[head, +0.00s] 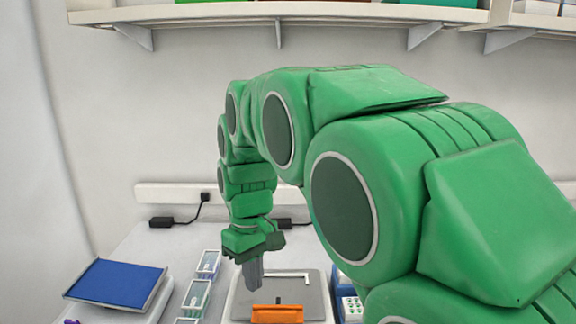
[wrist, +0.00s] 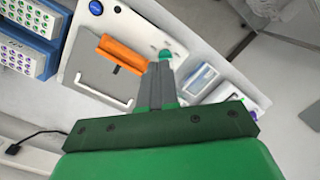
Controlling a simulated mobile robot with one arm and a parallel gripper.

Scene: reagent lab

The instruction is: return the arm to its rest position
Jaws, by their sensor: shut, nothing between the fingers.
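My green arm reaches across the right and middle of the head view, bent down toward the bench. My gripper (head: 252,276) points downward above a grey and white device with an orange block (head: 275,314) on it. In the wrist view my gripper (wrist: 160,64) shows its grey fingers together with nothing between them. The orange block (wrist: 122,53) lies left of the fingertips there. I cannot tell the exact height of the fingers above the device.
A blue-topped tray (head: 115,283) stands at the left of the bench. Small clear boxes (head: 197,298) stand beside it. Blue racks of vials (wrist: 25,45) stand beside the device. A shelf (head: 280,12) runs along the wall above my arm.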

